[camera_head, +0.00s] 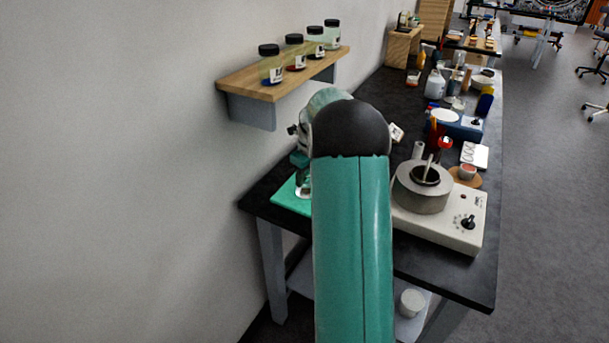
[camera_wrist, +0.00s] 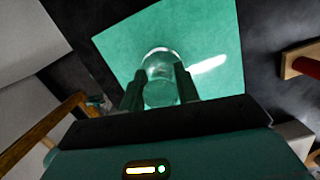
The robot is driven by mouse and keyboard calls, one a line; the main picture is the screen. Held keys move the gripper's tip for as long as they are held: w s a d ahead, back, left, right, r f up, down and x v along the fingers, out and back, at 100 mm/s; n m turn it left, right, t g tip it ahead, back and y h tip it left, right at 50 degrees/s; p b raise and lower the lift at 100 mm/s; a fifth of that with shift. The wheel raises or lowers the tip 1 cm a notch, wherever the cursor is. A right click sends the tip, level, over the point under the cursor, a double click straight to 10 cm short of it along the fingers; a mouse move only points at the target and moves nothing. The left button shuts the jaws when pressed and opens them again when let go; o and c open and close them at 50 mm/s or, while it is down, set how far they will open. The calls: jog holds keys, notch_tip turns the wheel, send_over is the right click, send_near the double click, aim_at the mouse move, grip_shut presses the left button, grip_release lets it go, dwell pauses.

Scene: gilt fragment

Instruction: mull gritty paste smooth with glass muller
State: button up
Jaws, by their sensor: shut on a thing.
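The clear glass muller (camera_wrist: 160,66) stands between the two dark fingers of my gripper (camera_wrist: 160,88) in the wrist view. My gripper is shut on it, over a green slab (camera_wrist: 115,45). In the head view the green slab (camera_head: 286,196) lies at the near left end of the black bench, and the muller's glass base (camera_head: 304,192) shows on or just above it. My arm hides much of the slab there. I cannot make out any paste on the slab; a bright glare streak lies right of the muller in the wrist view.
A white hotplate (camera_head: 440,228) with a grey pot (camera_head: 421,188) stands right of my arm. A wooden shelf (camera_head: 235,84) with several black-lidded jars (camera_head: 271,65) hangs on the left wall. Bottles and small containers crowd the bench further back. The floor on the right is open.

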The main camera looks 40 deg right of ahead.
jog(key=shift+s+d, duration=0.35)
jog(key=shift+s, duration=0.6)
jog(key=shift+s+d, duration=0.3)
jog(key=shift+s, duration=0.6)
jog(key=shift+f, duration=0.1)
jog(key=shift+w+a, duration=0.2)
jog(key=shift+w, duration=0.2)
jog(key=shift+w+a, duration=0.3)
jog(key=shift+w, duration=0.45)
jog(key=shift+w+a, duration=0.25)
jog(key=shift+w, duration=0.45)
jog(key=shift+r, duration=3.1)
jog(key=shift+d, duration=0.1)
